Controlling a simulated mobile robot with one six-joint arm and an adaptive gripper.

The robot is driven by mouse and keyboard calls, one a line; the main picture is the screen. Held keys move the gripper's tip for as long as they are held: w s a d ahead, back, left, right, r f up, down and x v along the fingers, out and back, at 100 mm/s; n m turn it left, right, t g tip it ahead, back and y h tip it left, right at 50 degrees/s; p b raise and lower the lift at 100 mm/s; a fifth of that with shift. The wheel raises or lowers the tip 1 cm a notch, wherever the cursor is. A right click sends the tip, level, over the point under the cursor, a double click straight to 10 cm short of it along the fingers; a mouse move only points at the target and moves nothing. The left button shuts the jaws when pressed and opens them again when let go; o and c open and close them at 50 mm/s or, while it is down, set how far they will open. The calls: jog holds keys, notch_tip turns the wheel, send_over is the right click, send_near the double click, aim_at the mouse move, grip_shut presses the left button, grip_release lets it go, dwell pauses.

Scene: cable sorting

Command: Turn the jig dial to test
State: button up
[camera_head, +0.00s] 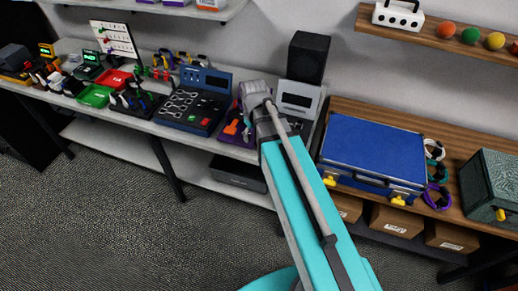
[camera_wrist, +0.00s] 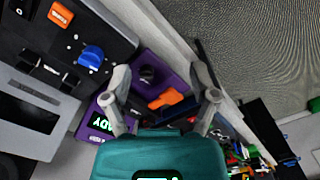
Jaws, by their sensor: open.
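The purple jig (camera_wrist: 178,78) lies below my gripper in the wrist view. It bears a round black knob (camera_wrist: 147,73), which looks like the dial, an orange piece (camera_wrist: 167,99) and a green-lit display (camera_wrist: 101,123) that seems to read "READY". The dial's marks are too small to read. My gripper (camera_wrist: 166,86) is open, with its fingertips apart on either side of the knob and orange piece and nothing held between them. In the head view my gripper (camera_head: 259,98) is over the bench beside the purple jig (camera_head: 235,135), which my arm partly hides.
A dark panel with a blue knob (camera_wrist: 91,57) and orange switch (camera_wrist: 61,14) stands close by. A grey unit (camera_head: 299,98) and black speaker (camera_head: 309,58) are behind my gripper. A blue tester (camera_head: 196,103) is left of the jig; a blue case (camera_head: 373,148) is right.

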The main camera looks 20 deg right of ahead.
jog(key=s+m, duration=0.3)
jog(key=s, duration=0.4)
jog(key=shift+a, duration=0.15)
